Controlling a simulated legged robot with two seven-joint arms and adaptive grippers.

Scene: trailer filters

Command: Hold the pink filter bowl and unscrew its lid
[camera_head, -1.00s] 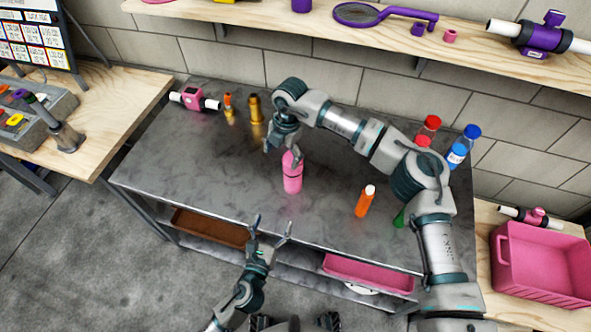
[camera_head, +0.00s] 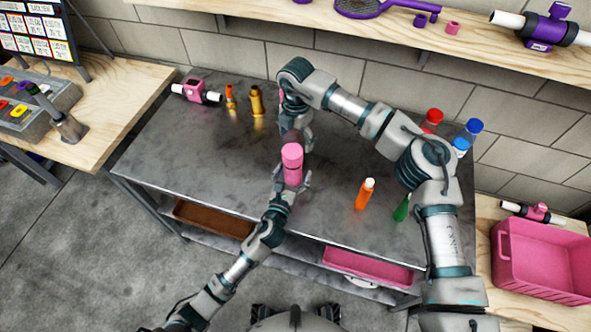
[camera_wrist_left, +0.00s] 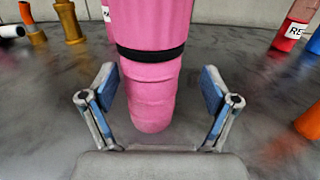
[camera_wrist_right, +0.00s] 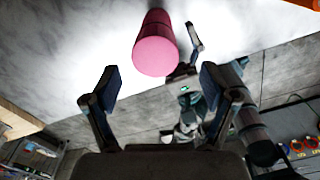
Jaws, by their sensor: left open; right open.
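The pink filter bowl (camera_head: 292,172) stands upright on the grey metal table (camera_head: 190,163), with its pink lid (camera_head: 292,153) on top. In the left wrist view the bowl (camera_wrist_left: 150,85) shows a black band below the lid. My left gripper (camera_head: 292,184) is open, with its fingers on either side of the lower bowl and gaps showing. In the right wrist view the pink lid (camera_wrist_right: 155,55) lies beyond the open fingertips (camera_wrist_right: 160,80).
An orange bottle (camera_head: 365,194) and a green bottle (camera_head: 401,210) stand to the right. Red- and blue-capped bottles (camera_head: 465,137) are at the back right. Brass fittings (camera_head: 256,101) and a pink-and-white filter part (camera_head: 196,93) are at the back left. The table's left part is clear.

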